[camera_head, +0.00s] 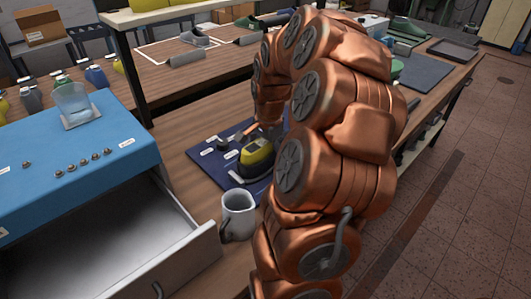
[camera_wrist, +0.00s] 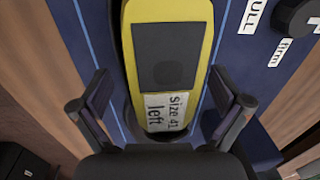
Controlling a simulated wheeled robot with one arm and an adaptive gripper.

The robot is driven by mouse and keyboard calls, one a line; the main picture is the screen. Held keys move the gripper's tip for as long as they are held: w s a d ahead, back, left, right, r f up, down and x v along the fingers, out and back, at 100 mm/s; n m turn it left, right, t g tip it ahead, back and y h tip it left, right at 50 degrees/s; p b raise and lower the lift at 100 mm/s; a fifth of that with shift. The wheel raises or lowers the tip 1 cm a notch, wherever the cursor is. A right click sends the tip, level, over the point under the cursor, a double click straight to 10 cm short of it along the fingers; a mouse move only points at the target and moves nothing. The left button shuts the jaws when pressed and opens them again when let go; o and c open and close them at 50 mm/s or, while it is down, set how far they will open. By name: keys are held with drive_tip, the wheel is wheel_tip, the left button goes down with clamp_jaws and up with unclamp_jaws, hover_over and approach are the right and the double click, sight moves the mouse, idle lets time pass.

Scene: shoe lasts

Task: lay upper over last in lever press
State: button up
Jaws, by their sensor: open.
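A yellow last (camera_wrist: 204,60) with a dark square patch and a "Size 41 left" label lies between the spread fingers of my open gripper (camera_wrist: 162,102). I cannot tell whether the fingers touch it. In the head view the yellow and dark last (camera_head: 257,158) sits on a blue board (camera_head: 208,163) with white labels, apparently the press base. My arm hides the gripper in the head view. I cannot tell which piece is the upper; a grey shoe-shaped piece (camera_head: 196,38) lies on the back table.
A white mug (camera_head: 238,214) stands near the board. At left is a blue-topped cabinet (camera_head: 100,128) with an open drawer (camera_head: 100,240), small knobs and a clear cup (camera_head: 73,103). Several coloured lasts stand behind it. A dark tray (camera_head: 452,49) lies at far right.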

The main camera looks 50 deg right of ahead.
drive_tip(key=r, duration=0.7)
drive_tip(key=s+r, duration=0.1)
drive_tip(key=r, duration=0.3)
drive_tip(key=shift+a+r, duration=0.1)
drive_tip(key=shift+r, duration=0.15)
drive_tip(key=s+a+n+g+p, duration=0.1)
drive_tip(key=s+a+n+p, duration=0.15)
drive_tip(key=a+n, duration=1.25)
drive_tip(key=s+a+f+n+g+p, duration=0.1)
drive_tip(key=s+a+f+n+p, duration=0.1)
drive_tip(key=s+a, duration=1.3)
drive_tip(key=shift+a+f+n+g, duration=0.4)
drive_tip(key=shift+a+f+n, duration=0.15)
drive_tip(key=shift+n, duration=0.35)
drive_tip(key=shift+c, duration=0.4)
